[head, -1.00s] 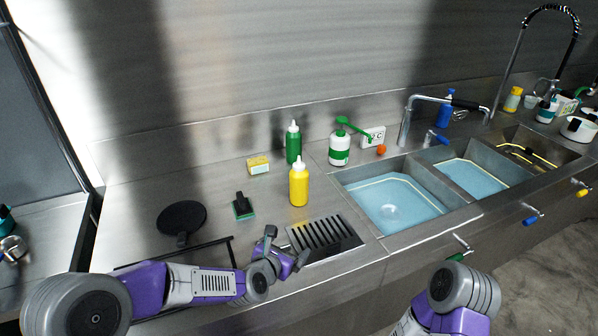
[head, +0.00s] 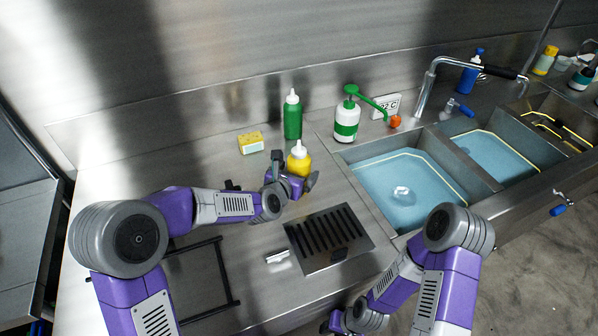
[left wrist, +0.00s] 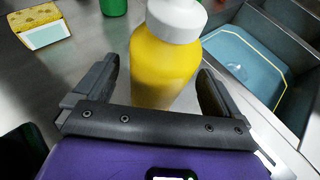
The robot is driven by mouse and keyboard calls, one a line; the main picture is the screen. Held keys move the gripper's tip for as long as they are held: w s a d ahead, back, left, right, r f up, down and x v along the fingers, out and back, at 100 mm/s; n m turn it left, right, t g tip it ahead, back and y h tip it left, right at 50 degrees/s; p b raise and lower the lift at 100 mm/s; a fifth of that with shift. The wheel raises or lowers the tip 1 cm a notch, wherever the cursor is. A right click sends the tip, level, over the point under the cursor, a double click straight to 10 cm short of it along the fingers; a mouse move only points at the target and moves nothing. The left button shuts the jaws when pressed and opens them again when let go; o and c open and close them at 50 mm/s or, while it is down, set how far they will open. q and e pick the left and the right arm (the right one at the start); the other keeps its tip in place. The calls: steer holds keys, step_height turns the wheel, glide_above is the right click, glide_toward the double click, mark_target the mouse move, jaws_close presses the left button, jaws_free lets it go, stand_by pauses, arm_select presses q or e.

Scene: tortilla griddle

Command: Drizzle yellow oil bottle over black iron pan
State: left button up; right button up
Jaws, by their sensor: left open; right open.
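The yellow oil bottle (head: 300,160) with a white cap stands upright on the steel counter. My left gripper (head: 291,183) is at the bottle, low on its near side. In the left wrist view the yellow bottle (left wrist: 165,70) is between the two open fingers, with a visible gap on the left; no grip shows. The black iron pan is hidden behind my left arm in the head view now. My right gripper (head: 338,322) is low at the bottom edge, partly cut off, with no object seen in it.
A green bottle (head: 292,118) and a yellow sponge (head: 250,142) stand behind the bottle. A white-green pump bottle (head: 346,122) is to the right. A slotted drain grate (head: 328,238) lies in front, sinks (head: 405,185) to the right. A black frame (head: 238,302) is at front left.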

mark_target(299, 141)
arm_select(q)
steer(key=shift+x, duration=1.15)
steer(key=c, duration=1.3)
steer(key=shift+o, duration=0.2)
step_height(299, 141, up, 10)
steer(key=p, duration=0.3)
steer(key=shift+r, duration=0.1)
